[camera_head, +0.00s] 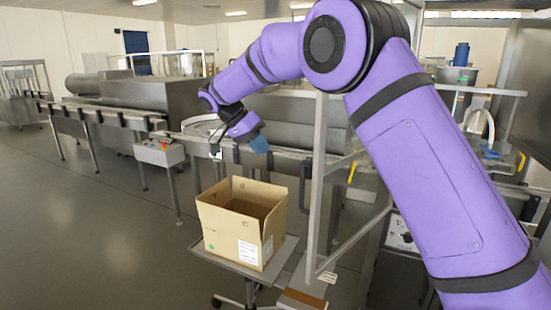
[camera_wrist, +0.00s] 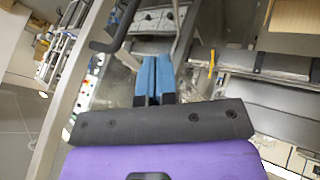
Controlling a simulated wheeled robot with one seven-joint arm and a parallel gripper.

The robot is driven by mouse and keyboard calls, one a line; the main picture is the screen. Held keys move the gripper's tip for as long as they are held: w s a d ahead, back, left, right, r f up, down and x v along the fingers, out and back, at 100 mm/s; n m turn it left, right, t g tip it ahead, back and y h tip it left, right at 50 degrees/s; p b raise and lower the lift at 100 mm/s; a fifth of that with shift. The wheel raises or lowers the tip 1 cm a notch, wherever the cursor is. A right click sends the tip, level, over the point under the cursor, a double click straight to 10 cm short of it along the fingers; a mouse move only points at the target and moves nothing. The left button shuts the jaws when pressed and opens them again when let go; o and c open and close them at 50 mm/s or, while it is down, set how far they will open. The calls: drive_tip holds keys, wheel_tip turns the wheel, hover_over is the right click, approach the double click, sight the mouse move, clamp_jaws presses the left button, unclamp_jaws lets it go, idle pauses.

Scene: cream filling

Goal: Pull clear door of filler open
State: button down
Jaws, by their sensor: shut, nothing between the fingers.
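The filler's clear door shows in the head view as a see-through panel in a grey metal frame (camera_head: 318,190). The panel appears to stand out at an angle from the machine; how far is hard to tell. A dark bar handle (camera_head: 304,184) is on its left upright. In the wrist view the door frame (camera_wrist: 68,95) runs along the left, with the black handle (camera_wrist: 118,28) at the top. My gripper (camera_head: 259,144) has blue fingertips and is left of the handle in the head view. In the wrist view its fingers (camera_wrist: 155,76) are together and empty, apart from the handle.
An open cardboard box (camera_head: 242,220) stands on a cart (camera_head: 283,255) below my gripper. A conveyor line (camera_head: 110,110) with a control box (camera_head: 160,152) runs along the back left. The floor (camera_head: 75,225) at the left is clear.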

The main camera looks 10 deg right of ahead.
drive_tip(key=s+d+f, duration=0.3)
drive_tip(key=d+f, duration=0.4)
drive_tip(key=d, duration=0.1)
drive_tip(key=shift+s+f, duration=0.15)
drive_tip(key=shift+s, duration=0.1)
drive_tip(key=shift+d, duration=0.15)
